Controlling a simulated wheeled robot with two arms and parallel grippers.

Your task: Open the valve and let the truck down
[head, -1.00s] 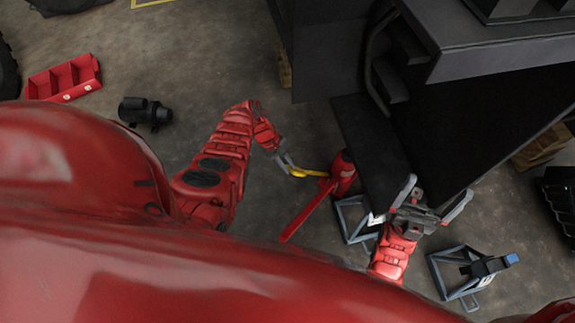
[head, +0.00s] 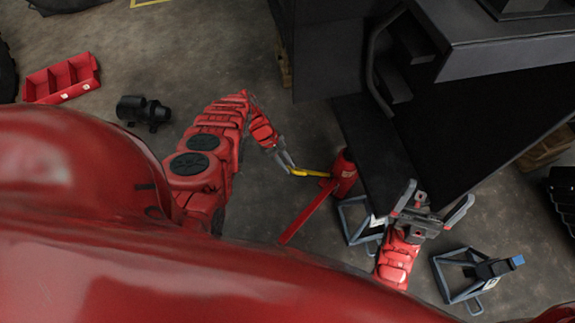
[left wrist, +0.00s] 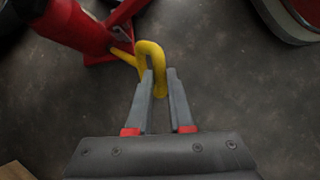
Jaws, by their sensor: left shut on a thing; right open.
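A red bottle jack (head: 344,172) stands on the floor beside the dark truck (head: 460,110), with a long red handle (head: 305,215) running toward my body. A yellow valve lever (head: 308,172) sticks out from the jack's left side. My left gripper (head: 289,168) is shut on the lever's outer end. In the left wrist view the lever's bent yellow end (left wrist: 152,62) passes between the fingers (left wrist: 160,90), and the jack's red body (left wrist: 75,28) is at upper left. My right gripper (head: 432,208) is open and empty, close to the truck's side.
A blue-grey jack stand (head: 356,228) is between the jack and my right gripper, partly hidden. Another stand (head: 470,272) is to the right. A red tray (head: 62,80) and a black cylindrical part (head: 143,110) lie at left. Wooden blocks (head: 545,150) sit by the truck.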

